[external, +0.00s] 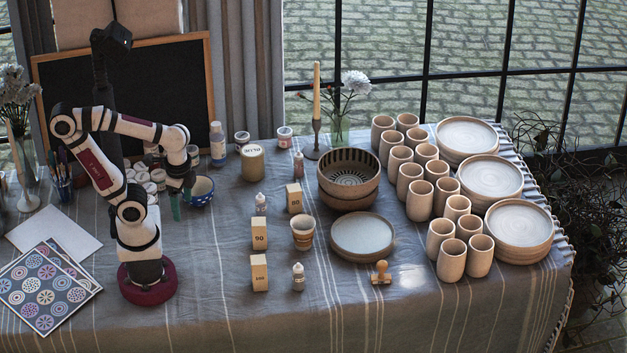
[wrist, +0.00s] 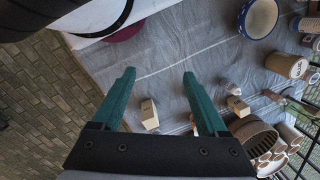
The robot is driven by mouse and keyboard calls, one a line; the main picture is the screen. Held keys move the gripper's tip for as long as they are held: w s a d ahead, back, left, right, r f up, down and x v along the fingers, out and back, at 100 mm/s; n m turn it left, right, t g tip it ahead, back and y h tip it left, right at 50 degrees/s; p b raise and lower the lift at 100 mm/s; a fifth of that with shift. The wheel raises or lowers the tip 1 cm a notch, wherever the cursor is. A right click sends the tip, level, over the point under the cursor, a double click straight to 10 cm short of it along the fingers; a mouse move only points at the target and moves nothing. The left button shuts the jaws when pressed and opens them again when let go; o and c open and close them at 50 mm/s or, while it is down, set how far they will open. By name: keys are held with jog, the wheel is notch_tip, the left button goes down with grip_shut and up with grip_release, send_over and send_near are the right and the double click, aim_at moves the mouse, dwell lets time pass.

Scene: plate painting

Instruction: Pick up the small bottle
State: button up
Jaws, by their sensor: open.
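Small white dropper bottles stand on the cloth-covered table in the external view. One bottle (external: 261,205) is behind the "90" block, and another bottle (external: 298,277) is near the front edge, right of the "100" block. A third small pinkish bottle (external: 298,165) stands farther back. Which one the task means, I cannot tell. My gripper (external: 181,203) is in the air left of all three, close to the blue bowl. In the wrist view my gripper (wrist: 160,75) has its green fingers wide apart with nothing held. A small pale bottle shape (wrist: 230,87) lies beyond its right finger.
A blue patterned bowl (external: 201,191) is beside my gripper. Wooden number blocks (external: 259,233), a cup (external: 303,232), a stamp (external: 381,273) and a plate (external: 362,236) surround the bottles. Many cups and stacked plates (external: 518,230) fill the right.

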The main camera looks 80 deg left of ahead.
jog(key=n+h, duration=0.2)
jog(key=n, duration=2.1)
send_over(299, 268)
jog(key=s+a, duration=0.1)
notch_tip(299, 268, down, 4)
jog(key=shift+n, duration=0.3)
jog(key=f, duration=1.1)
jog(key=w+f, duration=0.1)
jog(key=f, duration=0.4)
jog(key=shift+d+f, duration=0.2)
jog(key=shift+f, duration=0.15)
grip_shut()
